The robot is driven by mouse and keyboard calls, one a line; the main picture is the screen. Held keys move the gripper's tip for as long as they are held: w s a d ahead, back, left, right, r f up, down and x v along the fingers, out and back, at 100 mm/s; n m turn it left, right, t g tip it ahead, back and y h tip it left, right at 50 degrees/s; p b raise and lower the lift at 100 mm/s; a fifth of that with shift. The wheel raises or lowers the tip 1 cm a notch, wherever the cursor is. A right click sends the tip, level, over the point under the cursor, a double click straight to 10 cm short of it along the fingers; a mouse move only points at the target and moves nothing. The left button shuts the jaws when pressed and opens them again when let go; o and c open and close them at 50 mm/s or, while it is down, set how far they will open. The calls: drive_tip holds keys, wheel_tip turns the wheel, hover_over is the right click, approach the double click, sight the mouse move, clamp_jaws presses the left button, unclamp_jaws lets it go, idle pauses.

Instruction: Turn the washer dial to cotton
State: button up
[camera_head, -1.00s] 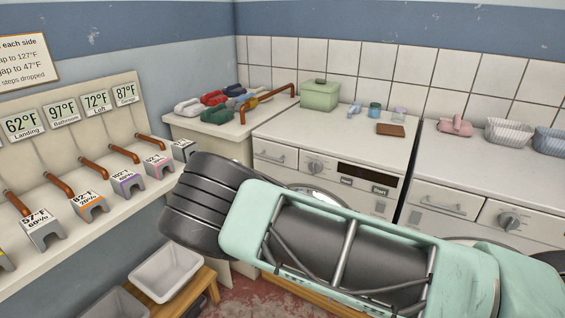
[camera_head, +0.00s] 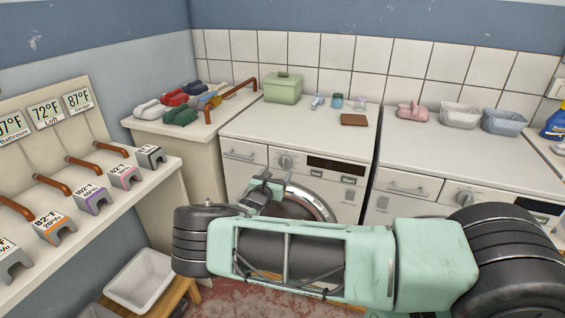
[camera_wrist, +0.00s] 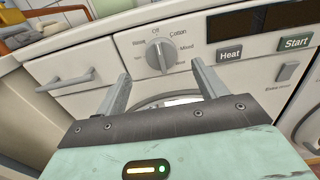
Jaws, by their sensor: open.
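The washer dial (camera_wrist: 158,56) is a grey round knob with a raised grip bar on the white front panel. In the wrist view its bar stands nearly upright, roughly toward the "Off" mark. "Cotton" is printed to the upper right of it and "Mixed" to the right. The same dial (camera_head: 285,162) shows in the head view on the left machine. My gripper (camera_wrist: 161,84) is open and empty, its two fingers apart below and either side of the dial, with no visible contact. In the head view my gripper (camera_head: 266,180) is just below the dial, partly hidden by my arm.
A drawer handle (camera_wrist: 67,82) lies left of the dial; Heat (camera_wrist: 229,54) and Start (camera_wrist: 296,43) buttons lie right. A second machine with its own dial (camera_head: 463,198) stands to the right. A green box (camera_head: 283,88) and small items are on the worktop.

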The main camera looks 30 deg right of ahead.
sight(283, 163)
drive_tip(key=p+x, duration=0.1)
drive_tip(key=x, duration=0.5)
drive_tip(key=shift+w+d, duration=0.2)
drive_tip(key=shift+d, duration=0.15)
drive_tip(key=c, duration=1)
